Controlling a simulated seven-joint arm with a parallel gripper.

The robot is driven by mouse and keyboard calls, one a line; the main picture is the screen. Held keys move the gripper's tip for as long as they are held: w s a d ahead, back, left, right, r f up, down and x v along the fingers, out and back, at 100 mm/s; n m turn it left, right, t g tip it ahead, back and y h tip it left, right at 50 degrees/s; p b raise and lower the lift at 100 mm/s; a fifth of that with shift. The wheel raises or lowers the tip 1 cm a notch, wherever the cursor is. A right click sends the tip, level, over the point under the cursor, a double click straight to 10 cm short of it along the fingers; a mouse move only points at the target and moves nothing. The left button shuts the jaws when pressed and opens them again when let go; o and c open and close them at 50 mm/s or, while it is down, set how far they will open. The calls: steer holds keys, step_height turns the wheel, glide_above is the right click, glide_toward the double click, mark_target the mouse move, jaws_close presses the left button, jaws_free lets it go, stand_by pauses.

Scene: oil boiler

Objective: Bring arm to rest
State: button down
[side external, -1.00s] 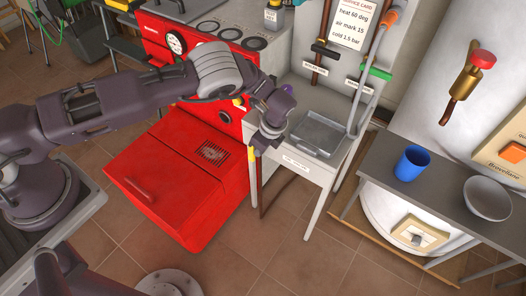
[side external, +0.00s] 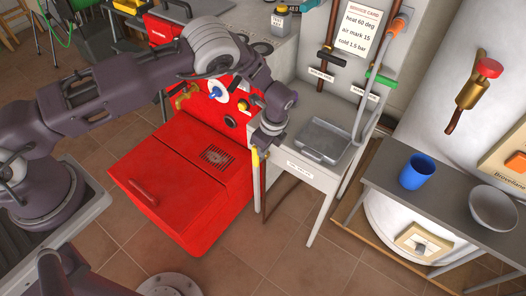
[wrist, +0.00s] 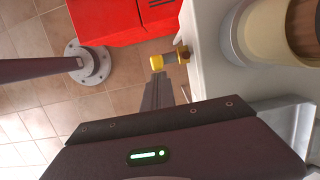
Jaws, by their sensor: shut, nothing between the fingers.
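My arm reaches in from the left in the side external view, its elbow raised over the red boiler (side external: 180,165). My gripper (side external: 262,147) points down in front of the boiler, by the left end of the white bench (side external: 305,168). It is shut with nothing in it. In the wrist view my gripper's fingers (wrist: 158,92) are together, with a yellow-capped brass fitting (wrist: 163,62) just beyond them in the picture. I cannot tell whether they touch it. The yellow part (side external: 256,165) also shows below my gripper in the side view.
A grey tray (side external: 322,142) lies on the white bench. A blue cup (side external: 417,172) and a grey bowl (side external: 493,207) stand on a grey table at the right. Pipes with black and green levers (side external: 381,79) rise behind the bench. Tiled floor (side external: 320,262) in front is clear.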

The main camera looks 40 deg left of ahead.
steer(key=s+a+r+n+t+h, duration=0.1)
steer(key=s+r+n, duration=0.15)
steer(key=r, duration=0.85)
steer(key=s+a+r+n+h, duration=0.1)
steer(key=s+r+n, duration=0.15)
steer(key=r, duration=0.95)
steer(key=s+a+r+n+t, duration=0.1)
steer(key=r+n, duration=0.2)
steer(key=r, duration=0.8)
steer(key=s+a+r+n+t+h, duration=0.1)
steer(key=s+a+r+n, duration=0.25)
steer(key=s+r, duration=0.6)
steer(key=s+a+f+n+t, duration=0.1)
steer(key=s+n, duration=0.5)
steer(key=s, duration=1)
steer(key=shift+a+t+y, duration=0.2)
steer(key=shift+t+y, duration=0.1)
steer(key=shift+t, duration=0.5)
